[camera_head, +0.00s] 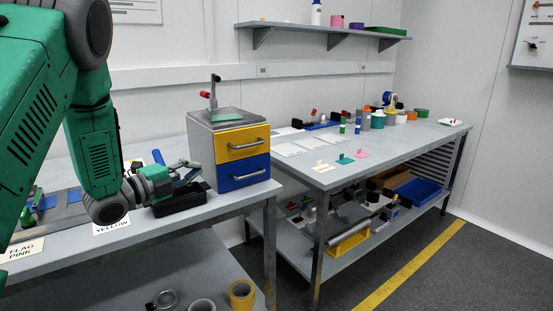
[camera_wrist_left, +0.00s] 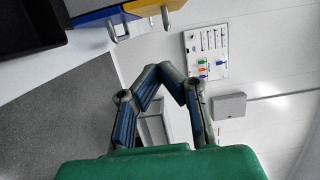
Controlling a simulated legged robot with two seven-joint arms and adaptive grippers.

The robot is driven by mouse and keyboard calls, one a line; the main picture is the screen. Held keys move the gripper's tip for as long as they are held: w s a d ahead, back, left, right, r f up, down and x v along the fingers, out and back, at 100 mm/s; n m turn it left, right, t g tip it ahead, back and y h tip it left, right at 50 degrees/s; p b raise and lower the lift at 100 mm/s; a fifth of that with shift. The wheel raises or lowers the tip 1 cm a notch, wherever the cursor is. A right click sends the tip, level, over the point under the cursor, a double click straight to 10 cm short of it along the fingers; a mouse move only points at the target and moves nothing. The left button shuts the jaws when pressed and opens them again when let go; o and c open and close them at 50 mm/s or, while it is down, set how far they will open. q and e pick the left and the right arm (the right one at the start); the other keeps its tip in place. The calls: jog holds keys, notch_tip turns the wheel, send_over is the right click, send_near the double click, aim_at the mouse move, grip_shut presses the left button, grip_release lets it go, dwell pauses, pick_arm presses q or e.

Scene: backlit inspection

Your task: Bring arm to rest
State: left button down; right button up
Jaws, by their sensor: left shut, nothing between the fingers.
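My left arm, green with dark joints, comes in from the left in the head view. Its gripper (camera_head: 188,175) is over the near table, in front of the drawer box (camera_head: 208,153) and close to a black tray (camera_head: 180,202). In the left wrist view the gripper's two fingers (camera_wrist_left: 168,72) come together at their tips, with nothing held. Whether the gripper touches the black tray cannot be told. My right gripper does not show in either view.
The drawer box has a yellow drawer (camera_head: 240,144) and a blue drawer (camera_head: 240,174). A second table (camera_head: 400,140) holds several small items. A shelf (camera_head: 320,32) hangs above.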

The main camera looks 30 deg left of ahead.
pick_arm(q)
jog(key=s+d+f+n+g+y, duration=0.1)
jog(key=s+d+f+n+g, duration=0.15)
jog(key=d+f+n, duration=0.4)
jog(key=s+d+f+n+g+y, duration=0.1)
jog(key=s+d+f+g, duration=0.15)
jog(key=f, duration=0.75)
jog(key=s+d+f+n+g+y, duration=0.15)
jog(key=d+f+n+g, duration=0.3)
jog(key=f, duration=0.45)
jog(key=s+d+f+n+g, duration=0.2)
jog(key=s+d+f, duration=0.1)
jog(key=s, duration=0.4)
jog(key=s+d+f+n+g, duration=0.2)
jog(key=s+d+f+g, duration=0.1)
jog(key=s, duration=0.5)
jog(key=s+d+f+n+g, duration=0.2)
jog(key=s+d+f, duration=0.3)
jog(key=s, duration=0.3)
jog(key=shift+d+f+n+g, duration=0.15)
jog(key=shift+d+n+g, duration=0.25)
jog(key=shift+n, duration=0.2)
jog(key=shift+d, duration=0.3)
jog(key=shift+a, duration=0.15)
